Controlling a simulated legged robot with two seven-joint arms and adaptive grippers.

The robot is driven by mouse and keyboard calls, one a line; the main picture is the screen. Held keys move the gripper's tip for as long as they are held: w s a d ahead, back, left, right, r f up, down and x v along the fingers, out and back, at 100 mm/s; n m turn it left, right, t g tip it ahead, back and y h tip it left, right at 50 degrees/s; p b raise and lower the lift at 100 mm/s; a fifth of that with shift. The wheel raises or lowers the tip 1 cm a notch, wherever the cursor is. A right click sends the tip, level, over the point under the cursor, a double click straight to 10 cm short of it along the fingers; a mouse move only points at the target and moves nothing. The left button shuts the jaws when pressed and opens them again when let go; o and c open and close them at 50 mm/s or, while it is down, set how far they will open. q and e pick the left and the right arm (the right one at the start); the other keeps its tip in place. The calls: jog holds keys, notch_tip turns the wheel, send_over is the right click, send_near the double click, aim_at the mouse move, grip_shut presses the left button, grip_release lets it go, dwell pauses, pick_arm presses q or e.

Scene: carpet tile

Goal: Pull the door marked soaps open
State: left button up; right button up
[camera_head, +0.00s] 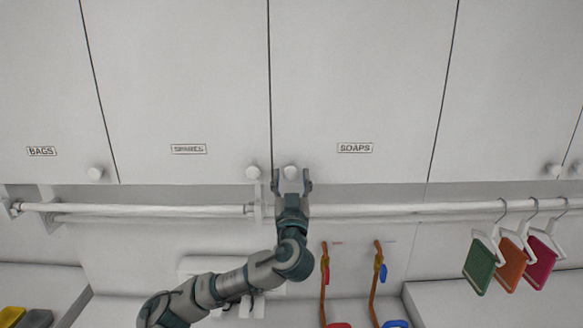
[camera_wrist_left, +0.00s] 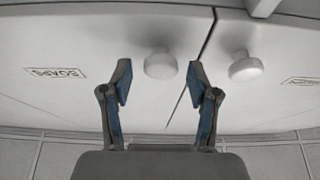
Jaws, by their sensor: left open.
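The white door marked SOAPS (camera_head: 365,80) is shut, flush with its neighbours. Its label (camera_head: 355,147) sits low on the door, and its round white knob (camera_head: 291,172) is at the lower left corner. My left gripper (camera_head: 291,182) is open right at this knob in the head view. In the left wrist view the soaps knob (camera_wrist_left: 160,65) appears between and just beyond the two open fingertips (camera_wrist_left: 158,75). The fingers look apart from the knob; contact cannot be told. My right gripper is not in view.
The SPARES door's knob (camera_head: 253,172) is close to the left of the soaps knob and also shows in the left wrist view (camera_wrist_left: 244,67). A white rail (camera_head: 400,209) runs below the doors. Coloured hanging items (camera_head: 482,262) are at the right.

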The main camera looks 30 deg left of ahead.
pick_arm(q)
jog(key=shift+w+a+r, duration=0.1)
jog(key=shift+w+a, duration=0.4)
jog(key=shift+a, duration=0.05)
jog(key=shift+d, duration=0.1)
jog(key=shift+d, duration=0.15)
grip_shut()
jog(key=shift+s, duration=0.1)
